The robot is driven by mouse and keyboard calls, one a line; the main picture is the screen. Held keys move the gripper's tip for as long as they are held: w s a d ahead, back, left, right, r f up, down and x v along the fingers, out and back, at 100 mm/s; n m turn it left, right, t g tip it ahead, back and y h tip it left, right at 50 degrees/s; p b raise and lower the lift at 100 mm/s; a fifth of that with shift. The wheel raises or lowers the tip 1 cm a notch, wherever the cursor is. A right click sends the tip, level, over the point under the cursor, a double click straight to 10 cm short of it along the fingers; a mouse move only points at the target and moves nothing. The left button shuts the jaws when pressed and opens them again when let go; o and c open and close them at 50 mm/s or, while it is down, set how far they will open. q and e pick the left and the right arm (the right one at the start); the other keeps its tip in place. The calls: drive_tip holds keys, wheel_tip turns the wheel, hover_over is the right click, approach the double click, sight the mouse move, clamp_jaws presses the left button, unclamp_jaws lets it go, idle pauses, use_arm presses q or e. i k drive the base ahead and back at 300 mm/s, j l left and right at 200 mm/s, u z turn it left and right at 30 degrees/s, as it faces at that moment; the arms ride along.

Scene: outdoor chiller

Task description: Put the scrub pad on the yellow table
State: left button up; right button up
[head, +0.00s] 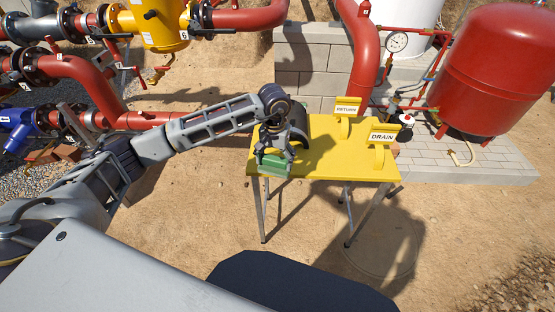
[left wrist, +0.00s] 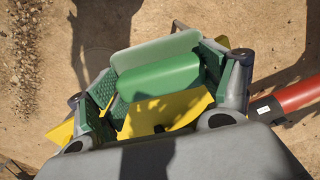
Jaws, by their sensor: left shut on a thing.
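The scrub pad (head: 274,166) is a green block held between the fingers of my left gripper (head: 273,158), which is shut on it. In the left wrist view the green scrub pad (left wrist: 160,75) lies between the two finger pads of my left gripper (left wrist: 165,88). The yellow table (head: 318,160) stands ahead on thin metal legs. The left gripper and pad are over the table's left front corner. Whether the pad touches the tabletop cannot be told. The yellow table (left wrist: 175,112) also shows behind the pad in the left wrist view. My right gripper is not seen.
Yellow signs reading RETURN (head: 346,110) and DRAIN (head: 382,140) stand at the table's right side. A red tank (head: 495,65) is at the right, and red pipes (head: 85,75) at the left. The tabletop's middle looks clear.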

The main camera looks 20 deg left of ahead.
sight(298, 161)
drive_tip(key=i+j, duration=0.1)
drive_tip(key=j, duration=0.25)
drive_tip(key=i+j, duration=0.1)
drive_tip(key=j, duration=0.25)
drive_tip(key=i+j, duration=0.1)
drive_tip(key=j, duration=0.25)
drive_tip(key=i+j, duration=0.15)
drive_tip(key=j, duration=0.2)
drive_tip(key=i+j, duration=0.1)
drive_tip(key=j, duration=0.25)
